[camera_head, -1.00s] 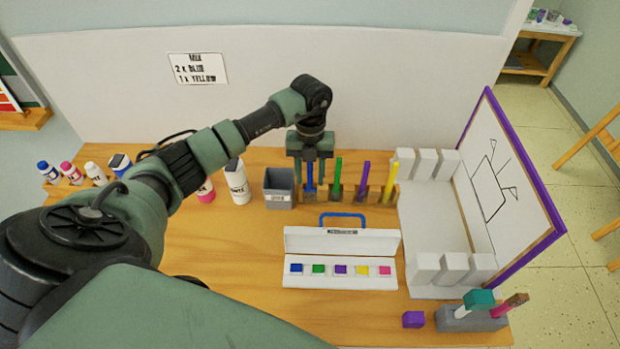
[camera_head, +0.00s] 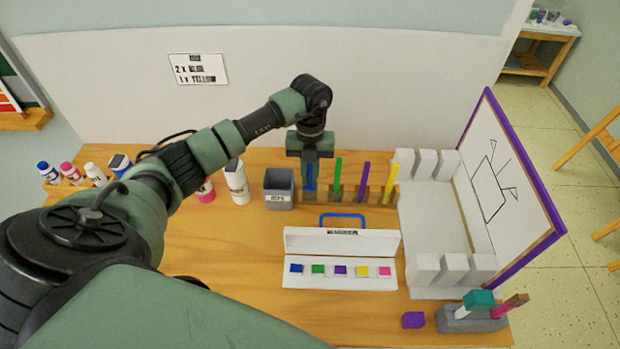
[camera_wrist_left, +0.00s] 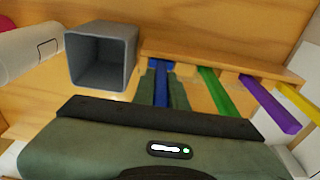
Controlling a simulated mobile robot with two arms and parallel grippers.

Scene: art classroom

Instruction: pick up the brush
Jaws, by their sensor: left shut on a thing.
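A blue brush (camera_head: 310,177) stands upright in the leftmost slot of a wooden rack (camera_head: 348,195). My left gripper (camera_head: 310,172) points down over the rack and is shut on the blue brush. In the left wrist view the blue brush (camera_wrist_left: 161,82) runs between the green fingers, with its lower end at the rack (camera_wrist_left: 215,60). Green (camera_head: 337,178), purple (camera_head: 363,180) and yellow (camera_head: 390,182) sticks of similar shape stand in the other slots. My right gripper is not in view.
A grey cup (camera_head: 279,190) stands just left of the rack. A white paint box (camera_head: 341,243) with a blue handle lies in front. White bottles (camera_head: 237,183) stand to the left, and a white panel with a purple-framed board (camera_head: 505,185) to the right.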

